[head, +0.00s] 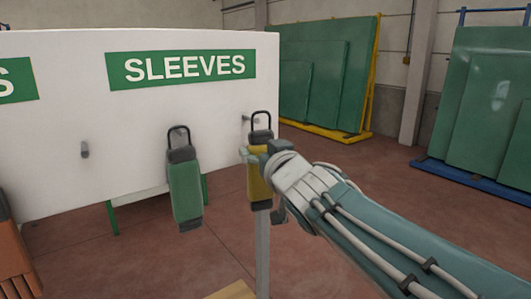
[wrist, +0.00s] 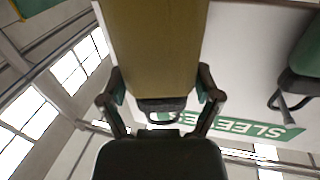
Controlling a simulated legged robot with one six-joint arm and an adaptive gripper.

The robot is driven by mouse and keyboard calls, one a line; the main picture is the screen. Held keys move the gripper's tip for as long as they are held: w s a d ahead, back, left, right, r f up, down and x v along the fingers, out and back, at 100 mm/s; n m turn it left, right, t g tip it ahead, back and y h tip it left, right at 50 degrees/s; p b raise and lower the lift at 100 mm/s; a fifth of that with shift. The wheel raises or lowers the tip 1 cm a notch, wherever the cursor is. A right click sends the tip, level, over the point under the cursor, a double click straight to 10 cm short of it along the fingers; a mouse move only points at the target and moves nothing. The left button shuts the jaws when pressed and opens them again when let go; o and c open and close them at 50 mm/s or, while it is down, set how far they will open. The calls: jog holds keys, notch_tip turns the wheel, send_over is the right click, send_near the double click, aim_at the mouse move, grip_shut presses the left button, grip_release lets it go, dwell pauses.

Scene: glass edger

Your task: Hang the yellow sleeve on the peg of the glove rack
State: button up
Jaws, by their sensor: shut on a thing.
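The yellow sleeve (head: 260,188) hangs upright in my gripper (head: 257,154), with its dark cuff and loop (head: 261,121) on top. In the wrist view the yellow sleeve (wrist: 155,45) lies between the two fingers of my gripper (wrist: 161,82). The glove rack (head: 60,90) is a white board with a green SLEEVES sign. A short peg (head: 246,118) at its right end is just left of the sleeve's loop. I cannot tell whether the loop is around that peg or only in front of it.
A green sleeve (head: 185,190) hangs by its loop on the middle peg, left of my gripper. Another peg (head: 85,150) further left is bare. An orange item (head: 14,260) is at the far left. Glass racks (head: 325,75) stand behind; the floor between is open.

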jog(key=shift+w+a+f, duration=0.1)
jog(key=shift+w+a, duration=0.65)
jog(key=shift+w, duration=0.35)
jog(key=shift+w+a+f, duration=0.3)
jog(key=shift+w+f, duration=0.15)
jog(key=shift+w, duration=0.1)
jog(key=o, duration=0.9)
